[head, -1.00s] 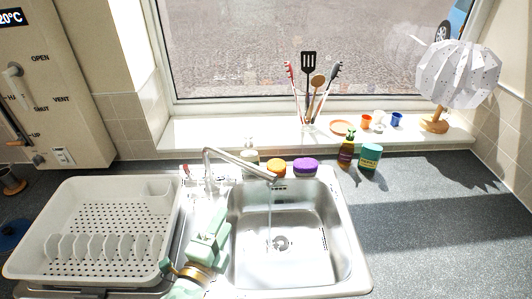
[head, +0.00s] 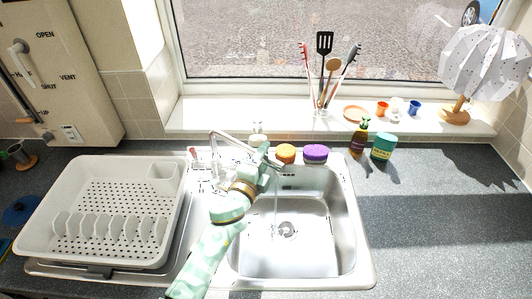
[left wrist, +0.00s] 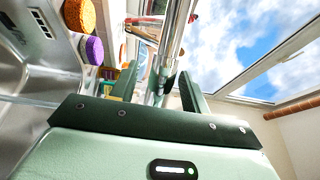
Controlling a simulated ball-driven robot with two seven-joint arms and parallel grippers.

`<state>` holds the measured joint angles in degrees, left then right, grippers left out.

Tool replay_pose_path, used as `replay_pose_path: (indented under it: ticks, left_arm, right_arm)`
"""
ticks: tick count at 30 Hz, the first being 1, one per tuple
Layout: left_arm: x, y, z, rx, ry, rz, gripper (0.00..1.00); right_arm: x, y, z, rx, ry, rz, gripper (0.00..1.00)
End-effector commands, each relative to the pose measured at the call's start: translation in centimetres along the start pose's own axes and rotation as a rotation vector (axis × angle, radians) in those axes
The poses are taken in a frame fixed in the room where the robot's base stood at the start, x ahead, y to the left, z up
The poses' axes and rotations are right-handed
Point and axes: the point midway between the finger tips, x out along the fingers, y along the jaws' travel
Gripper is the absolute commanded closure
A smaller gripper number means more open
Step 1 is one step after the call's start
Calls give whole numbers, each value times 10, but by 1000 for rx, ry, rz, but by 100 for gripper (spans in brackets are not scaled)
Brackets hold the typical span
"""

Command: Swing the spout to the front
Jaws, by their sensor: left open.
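The chrome tap's spout (head: 236,142) reaches right from its base behind the sink (head: 345,215), over the back of the basin. A thin stream of water falls from its end. My left gripper (head: 266,158) is at the outer part of the spout and hides some of it. In the left wrist view the spout (left wrist: 172,42) passes between the two open green fingers (left wrist: 160,84). I cannot tell whether either finger touches it. My right gripper is out of view.
A white dish rack (head: 105,185) stands left of the sink. An orange sponge (head: 286,153) and a purple sponge (head: 315,152) lie behind the basin. A brown bottle (head: 358,141) and a teal jar (head: 383,147) stand to the right. The right worktop (head: 440,220) is clear.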

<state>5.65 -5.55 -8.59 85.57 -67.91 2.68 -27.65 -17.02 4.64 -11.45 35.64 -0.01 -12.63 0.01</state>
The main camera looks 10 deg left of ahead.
Motion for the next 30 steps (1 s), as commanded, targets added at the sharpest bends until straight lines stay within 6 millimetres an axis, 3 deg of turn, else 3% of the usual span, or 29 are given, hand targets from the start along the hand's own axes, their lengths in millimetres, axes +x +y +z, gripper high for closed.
replay_pose_path:
  ticks: [4, 14, 19, 30]
  left_arm:
    - [15, 1, 0, -1, 0, 0, 54]
    - [18, 0, 0, -1, 0, 0, 54]
    - [18, 0, 0, -1, 0, 1, 100]
    - [7, -2, 3, 1, 53, 3, 100]
  right_arm:
    - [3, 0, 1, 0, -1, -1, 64]
    - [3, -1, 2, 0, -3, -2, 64]
    - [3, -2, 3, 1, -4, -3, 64]
    - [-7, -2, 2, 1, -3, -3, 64]
